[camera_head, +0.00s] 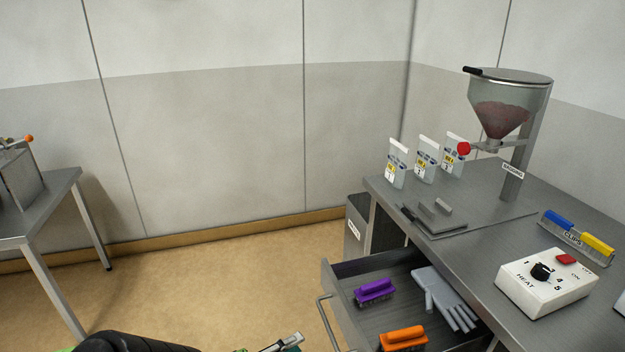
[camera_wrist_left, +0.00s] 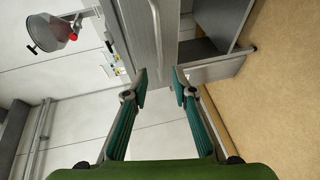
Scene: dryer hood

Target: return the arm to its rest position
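My left gripper (camera_head: 280,343) shows only in part at the bottom edge of the head view, left of the open drawer (camera_head: 331,291) and apart from its handle. Part of my left arm (camera_head: 130,343) is at the bottom left. In the left wrist view the left gripper (camera_wrist_left: 161,88) has its two teal fingers spread, with nothing between them. The drawer's front and bar handle (camera_wrist_left: 158,28) lie beyond the fingertips. My right gripper is in neither view.
The drawer holds a purple brush (camera_head: 375,291), an orange brush (camera_head: 404,338) and a grey glove (camera_head: 446,298). The metal bench (camera_head: 470,245) carries a hopper (camera_head: 505,105), several bags and a heat control box (camera_head: 546,283). Another table (camera_head: 40,215) stands left; floor between is clear.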

